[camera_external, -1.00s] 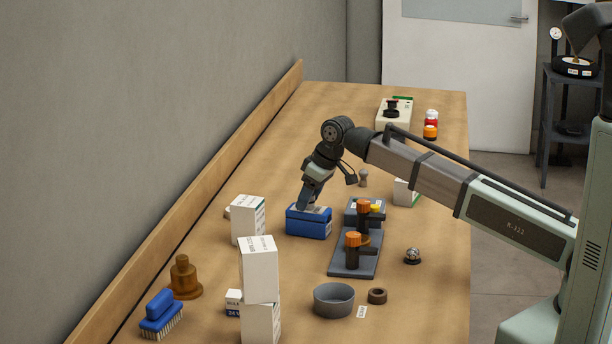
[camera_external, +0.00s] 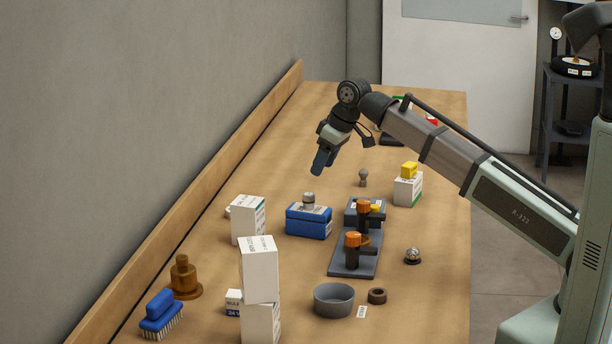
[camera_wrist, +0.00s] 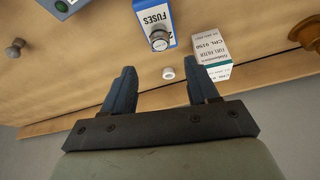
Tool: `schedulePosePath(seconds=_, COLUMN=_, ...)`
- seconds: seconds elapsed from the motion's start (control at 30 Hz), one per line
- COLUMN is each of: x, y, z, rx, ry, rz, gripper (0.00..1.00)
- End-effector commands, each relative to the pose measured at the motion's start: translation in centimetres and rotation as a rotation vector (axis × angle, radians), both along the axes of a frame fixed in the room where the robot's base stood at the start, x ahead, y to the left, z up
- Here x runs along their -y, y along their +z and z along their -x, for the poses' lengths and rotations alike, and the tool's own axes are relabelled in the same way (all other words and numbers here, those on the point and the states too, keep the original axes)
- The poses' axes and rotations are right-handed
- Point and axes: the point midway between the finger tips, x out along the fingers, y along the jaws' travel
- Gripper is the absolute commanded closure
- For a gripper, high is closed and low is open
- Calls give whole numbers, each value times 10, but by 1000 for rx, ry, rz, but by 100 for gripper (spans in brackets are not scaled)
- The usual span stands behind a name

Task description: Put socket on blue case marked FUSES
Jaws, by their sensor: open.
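The socket (camera_external: 309,201), a short grey metal cylinder, stands upright on top of the case. It also shows in the wrist view (camera_wrist: 160,40), resting on the label's end. My gripper (camera_external: 319,170) is above and behind the case, apart from the socket. In the wrist view my gripper (camera_wrist: 158,88) has its two fingers wide apart with nothing between them.
A white filter box (camera_external: 248,219) stands left of the case. A grey pump fixture with orange knobs (camera_external: 353,262) is at its right. Stacked white boxes (camera_external: 259,270), a grey bowl (camera_external: 334,300) and a brush (camera_external: 161,314) are in front. The bench behind the case is mostly clear.

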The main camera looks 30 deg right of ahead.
Motion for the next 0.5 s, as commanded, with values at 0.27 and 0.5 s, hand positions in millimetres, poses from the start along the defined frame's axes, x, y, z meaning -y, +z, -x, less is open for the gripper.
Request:
schedulePosePath(seconds=0.27, x=2, y=12, z=4, rx=0, ry=0, rz=0, gripper=41)
schedulePosePath(seconds=0.5, x=2, y=12, z=4, rx=0, ry=0, rz=0, gripper=41)
